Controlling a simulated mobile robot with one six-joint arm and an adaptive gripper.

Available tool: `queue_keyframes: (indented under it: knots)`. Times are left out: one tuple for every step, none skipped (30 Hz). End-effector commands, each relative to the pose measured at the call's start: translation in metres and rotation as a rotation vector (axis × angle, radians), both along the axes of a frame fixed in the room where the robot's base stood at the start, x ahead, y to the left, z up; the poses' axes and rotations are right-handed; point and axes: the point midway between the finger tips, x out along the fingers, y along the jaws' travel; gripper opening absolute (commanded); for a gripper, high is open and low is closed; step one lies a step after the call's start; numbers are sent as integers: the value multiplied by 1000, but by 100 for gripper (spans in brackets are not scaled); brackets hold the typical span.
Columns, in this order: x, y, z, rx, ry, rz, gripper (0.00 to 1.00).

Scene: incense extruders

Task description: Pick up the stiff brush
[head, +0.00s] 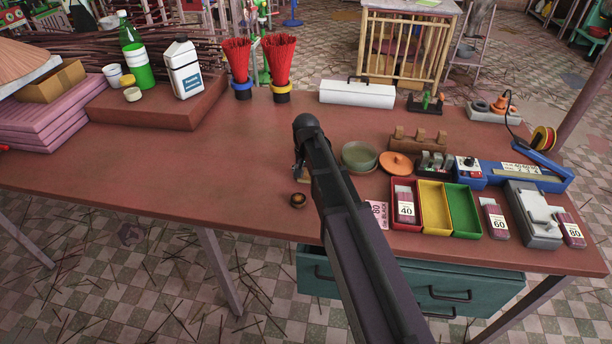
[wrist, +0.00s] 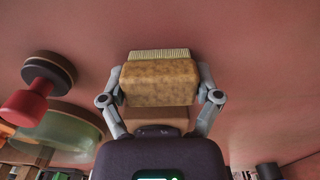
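The stiff brush (wrist: 160,84) is a tan, wood-like block with a strip of pale bristles at its far edge in the wrist view. My gripper (wrist: 160,88) has one finger along each side of the block, and both fingers appear to touch it. In the head view my gripper (head: 300,168) is low over the middle of the table, left of the green bowl. My arm hides most of the brush there; a small tan part (head: 303,178) shows below the gripper. I cannot tell whether the brush rests on the table.
A small round brown item (head: 298,200) stands just in front of the gripper. The brown tabletop (head: 190,160) is clear to the left.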

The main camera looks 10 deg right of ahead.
Motion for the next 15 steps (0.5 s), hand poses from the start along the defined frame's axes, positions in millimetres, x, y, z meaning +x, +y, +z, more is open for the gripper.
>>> queue_keyframes:
  knots:
    - [0,0,0,0,0,0,33]
    - [0,0,0,0,0,0,25]
    - [0,0,0,0,0,0,25]
    - [0,0,0,0,0,0,25]
    - [0,0,0,0,0,0,25]
    - [0,0,0,0,0,0,25]
    - [0,0,0,0,0,0,25]
    - [0,0,0,0,0,0,25]
    - [0,0,0,0,0,0,25]
    - [0,0,1,0,0,0,25]
    - [0,0,1,0,0,0,25]
    - [0,0,2,0,0,0,25]
    - [0,0,3,0,0,0,25]
    - [0,0,4,0,0,0,25]
    - [0,0,6,0,0,0,25]
